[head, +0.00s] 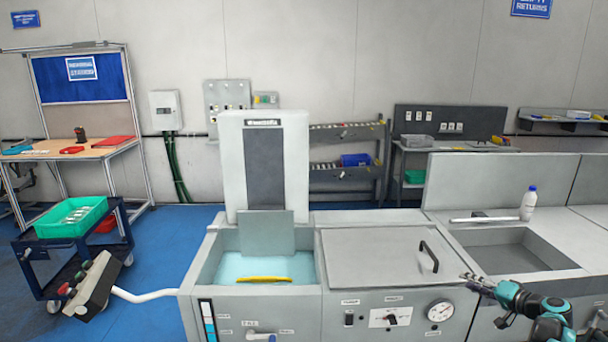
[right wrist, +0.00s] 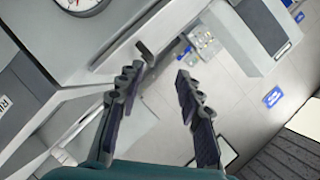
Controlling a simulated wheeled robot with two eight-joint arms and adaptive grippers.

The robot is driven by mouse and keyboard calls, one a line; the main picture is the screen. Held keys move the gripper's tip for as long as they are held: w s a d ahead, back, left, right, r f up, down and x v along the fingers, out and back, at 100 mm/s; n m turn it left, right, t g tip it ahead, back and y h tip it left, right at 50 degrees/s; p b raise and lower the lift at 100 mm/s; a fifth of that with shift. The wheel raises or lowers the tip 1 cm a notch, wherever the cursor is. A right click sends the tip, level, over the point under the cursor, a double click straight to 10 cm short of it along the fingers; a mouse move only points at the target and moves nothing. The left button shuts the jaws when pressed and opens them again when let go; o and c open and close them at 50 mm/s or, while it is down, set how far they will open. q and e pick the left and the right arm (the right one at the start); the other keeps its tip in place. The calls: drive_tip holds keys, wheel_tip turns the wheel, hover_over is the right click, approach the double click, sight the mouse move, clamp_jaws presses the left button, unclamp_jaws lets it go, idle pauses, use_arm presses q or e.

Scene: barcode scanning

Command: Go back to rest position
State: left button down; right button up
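My right gripper (head: 470,282) is at the right of the head view, in front of the grey sink counter, with its teal arm coming in from the lower right. In the right wrist view its two dark fingers (right wrist: 163,80) stand apart with nothing between them. My left gripper and left arm do not show in either view.
A machine with a water-filled basin (head: 205,270) holds a yellow object (head: 263,279). A lid with a black handle (head: 428,257) is beside it. A white bottle (head: 528,203) stands on the right counter. A cart with a green crate (head: 72,232) is at left.

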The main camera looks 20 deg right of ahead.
drive_tip(key=w+a+r+n+g+y, duration=0.1)
drive_tip(key=w+a+r+g, duration=0.1)
drive_tip(key=a, duration=0.7)
drive_tip(key=w+a+r+n+g, duration=0.1)
drive_tip(key=w+a+r, duration=0.15)
drive_tip(key=a, duration=0.65)
drive_tip(key=s+a+r+n+g, duration=0.1)
drive_tip(key=s+a, duration=0.2)
drive_tip(key=a, duration=0.6)
drive_tip(key=s+a+r+n+g, duration=0.1)
drive_tip(key=s+a, duration=0.1)
drive_tip(key=a, duration=0.6)
drive_tip(key=s+a+f+n+g+h, duration=0.1)
drive_tip(key=s+a+f+n, duration=0.2)
drive_tip(key=s+a, duration=0.6)
drive_tip(key=s+a+f+n+g+h, duration=0.1)
drive_tip(key=s+a+f+n+h, duration=0.1)
drive_tip(key=s+a, duration=0.7)
drive_tip(key=s+f+n, duration=0.1)
drive_tip(key=s+f, duration=0.1)
drive_tip(key=s, duration=0.2)
drive_tip(key=shift+s, duration=0.4)
